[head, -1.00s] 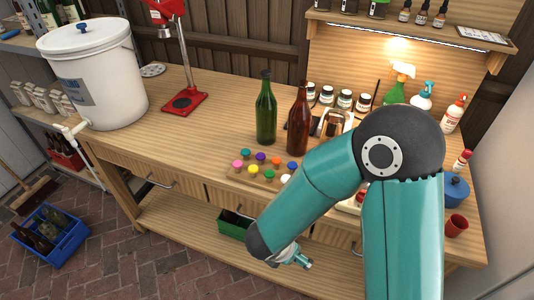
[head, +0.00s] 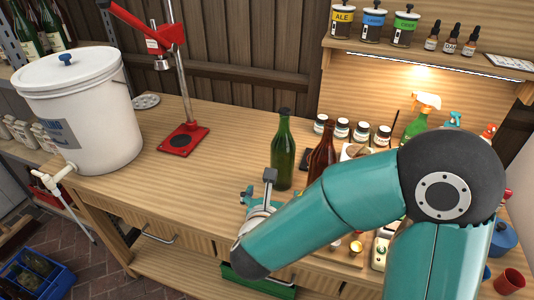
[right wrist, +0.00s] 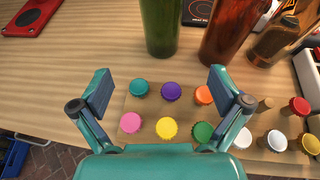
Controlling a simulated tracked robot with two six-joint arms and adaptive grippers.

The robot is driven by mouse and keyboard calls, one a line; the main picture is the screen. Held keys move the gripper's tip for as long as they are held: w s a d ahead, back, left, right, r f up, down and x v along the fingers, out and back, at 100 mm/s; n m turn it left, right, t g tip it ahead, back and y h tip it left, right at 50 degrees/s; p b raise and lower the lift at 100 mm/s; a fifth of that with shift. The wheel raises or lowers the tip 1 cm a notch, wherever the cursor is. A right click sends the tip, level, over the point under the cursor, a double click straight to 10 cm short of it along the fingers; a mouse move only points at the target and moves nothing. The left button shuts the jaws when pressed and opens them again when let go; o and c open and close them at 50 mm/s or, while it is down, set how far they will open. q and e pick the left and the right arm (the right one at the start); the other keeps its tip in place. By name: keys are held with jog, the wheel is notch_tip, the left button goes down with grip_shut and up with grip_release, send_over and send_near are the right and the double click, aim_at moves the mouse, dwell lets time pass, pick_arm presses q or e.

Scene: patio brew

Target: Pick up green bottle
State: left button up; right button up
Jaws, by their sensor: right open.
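The green bottle (head: 283,155) stands upright and capped on the wooden workbench, left of a brown bottle (head: 320,152). Its lower part shows at the top of the right wrist view (right wrist: 160,24), ahead of the jaws and a little left of the brown bottle (right wrist: 236,28). My right gripper (head: 258,186) is open and empty at the front of the bench, short of the green bottle. In the wrist view its two fingers (right wrist: 160,82) are spread wide, with colored caps in view between and below them. My left gripper is not in view.
Colored caps, among them a yellow cap (right wrist: 167,127), lie on a board in front of the bottles. A red bottle capper (head: 184,138) and a white bucket (head: 85,115) stand to the left. Jars (head: 361,132) stand behind the brown bottle. The bench between capper and green bottle is clear.

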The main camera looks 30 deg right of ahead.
aim_at(282, 168)
jog(key=p+x, duration=0.1)
jog(key=x, duration=1)
jog(key=shift+w+r, duration=0.1)
jog(key=shift+w, duration=0.1)
jog(key=p+x, duration=0.1)
jog(key=x, duration=0.1)
jog(key=p+x, duration=0.1)
jog(key=x, duration=0.1)
jog(key=shift+w+d, duration=0.1)
jog(key=shift+d, duration=0.4)
jog(key=shift+w+d+f, duration=0.1)
jog(key=shift+w+f, duration=0.1)
jog(key=c, duration=1.7)
jog(key=shift+r, duration=0.15)
grip_shut()
